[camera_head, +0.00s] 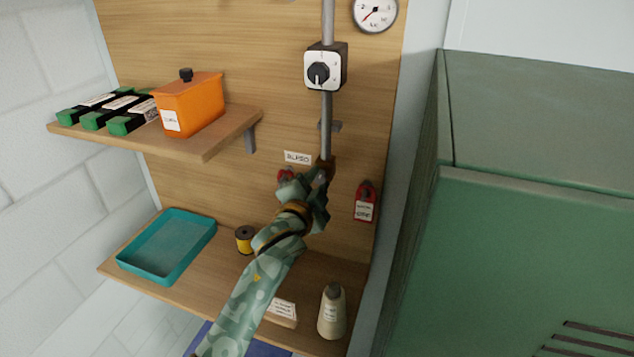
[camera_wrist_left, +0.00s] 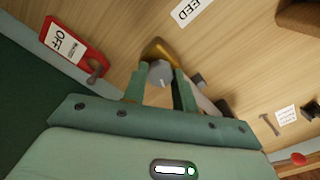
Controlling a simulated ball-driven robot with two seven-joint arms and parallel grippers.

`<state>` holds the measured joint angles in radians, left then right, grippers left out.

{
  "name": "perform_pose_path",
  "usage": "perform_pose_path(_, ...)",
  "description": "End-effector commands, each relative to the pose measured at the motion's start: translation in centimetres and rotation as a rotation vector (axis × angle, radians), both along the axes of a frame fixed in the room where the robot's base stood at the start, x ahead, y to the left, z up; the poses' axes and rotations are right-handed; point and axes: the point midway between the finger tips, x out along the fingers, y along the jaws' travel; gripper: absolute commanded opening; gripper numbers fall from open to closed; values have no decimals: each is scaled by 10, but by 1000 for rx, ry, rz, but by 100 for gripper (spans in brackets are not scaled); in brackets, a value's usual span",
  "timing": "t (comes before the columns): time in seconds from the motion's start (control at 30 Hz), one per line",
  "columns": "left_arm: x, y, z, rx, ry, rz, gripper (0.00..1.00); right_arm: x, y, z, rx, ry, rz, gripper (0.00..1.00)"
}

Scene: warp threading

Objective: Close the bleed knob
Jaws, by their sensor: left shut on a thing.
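The bleed knob (camera_wrist_left: 160,74) is a small grey knob on a brass fitting (camera_wrist_left: 154,48), between the fingers of my left gripper (camera_wrist_left: 160,90) in the left wrist view. The fingers are shut on it. In the head view my left gripper (camera_head: 318,184) is at the lower end of the grey pipe (camera_head: 327,125), just below the bleed label (camera_head: 298,157); the knob is hidden there behind the gripper. The label also shows partly in the left wrist view (camera_wrist_left: 191,11). My right gripper is not in view.
A red lock with an OFF tag (camera_head: 365,203) hangs right of the gripper. A selector switch (camera_head: 320,74) and gauge (camera_head: 375,13) are above. The upper shelf (camera_head: 215,150) holds an orange box (camera_head: 190,105). A teal tray (camera_head: 205,225), yellow spool (camera_head: 244,239) and bottle (camera_head: 332,312) stand below.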

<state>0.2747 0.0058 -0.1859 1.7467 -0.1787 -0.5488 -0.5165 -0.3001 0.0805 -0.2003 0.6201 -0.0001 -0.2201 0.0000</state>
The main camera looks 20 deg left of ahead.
Motion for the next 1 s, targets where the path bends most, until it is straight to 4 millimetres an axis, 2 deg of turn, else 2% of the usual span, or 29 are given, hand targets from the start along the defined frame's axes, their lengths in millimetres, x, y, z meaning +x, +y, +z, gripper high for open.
perform_pose_path(0.2, 0, 0, -2, -182, 10, 1, 5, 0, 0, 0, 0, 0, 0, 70)
perform_pose_path(0.5, 0, 0, -2, -351, 15, 1, 5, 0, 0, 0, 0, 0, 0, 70)
perform_pose_path(1.0, 0, 0, -2, -426, 19, 0, 5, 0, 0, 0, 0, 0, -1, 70)
